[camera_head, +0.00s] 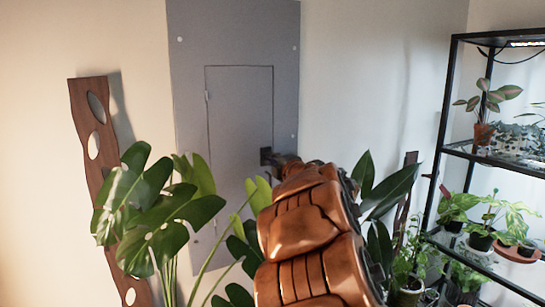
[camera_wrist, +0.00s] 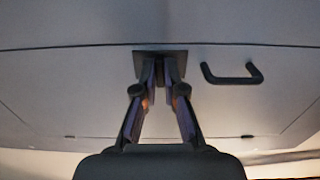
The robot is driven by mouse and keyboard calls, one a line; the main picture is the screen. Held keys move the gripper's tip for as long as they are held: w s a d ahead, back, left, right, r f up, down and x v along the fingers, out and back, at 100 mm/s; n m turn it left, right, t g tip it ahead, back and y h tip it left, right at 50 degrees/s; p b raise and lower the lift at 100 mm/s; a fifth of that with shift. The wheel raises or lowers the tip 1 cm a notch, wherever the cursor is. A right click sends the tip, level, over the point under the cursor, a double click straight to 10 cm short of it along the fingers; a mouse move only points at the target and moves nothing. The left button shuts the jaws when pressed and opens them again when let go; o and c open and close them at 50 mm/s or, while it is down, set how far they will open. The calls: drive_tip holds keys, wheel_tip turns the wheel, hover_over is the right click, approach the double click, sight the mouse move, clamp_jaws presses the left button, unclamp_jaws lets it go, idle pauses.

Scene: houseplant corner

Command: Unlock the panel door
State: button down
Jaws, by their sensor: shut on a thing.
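The grey panel (camera_head: 234,35) is fixed to the wall in the head view, and its narrow door (camera_head: 237,110) looks shut in its frame. A dark latch plate (camera_head: 265,155) sits at the door's right edge. My gripper (camera_head: 279,158) reaches it from the front right, with my orange arm hiding the panel's lower right. In the wrist view, the fingers of my gripper (camera_wrist: 160,75) converge on a small dark part at the latch plate (camera_wrist: 143,57) and are shut on it. That part is mostly hidden between the fingertips. A black U-shaped handle (camera_wrist: 232,79) is beside the plate, apart from the fingers.
A large-leaved plant (camera_head: 155,210) stands in front of the panel's lower left. A wooden slat with holes (camera_head: 92,115) leans on the wall at left. A black shelf rack (camera_head: 445,120) with several potted plants stands at right. Leaves (camera_head: 390,190) crowd my arm's right side.

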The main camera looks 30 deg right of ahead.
drive_tip(key=shift+m, duration=0.3)
drive_tip(key=c, duration=1.3)
unclamp_jaws()
drive_tip(key=shift+o, duration=0.2)
drive_tip(key=s+a, duration=0.1)
drive_tip(key=s, duration=1.1)
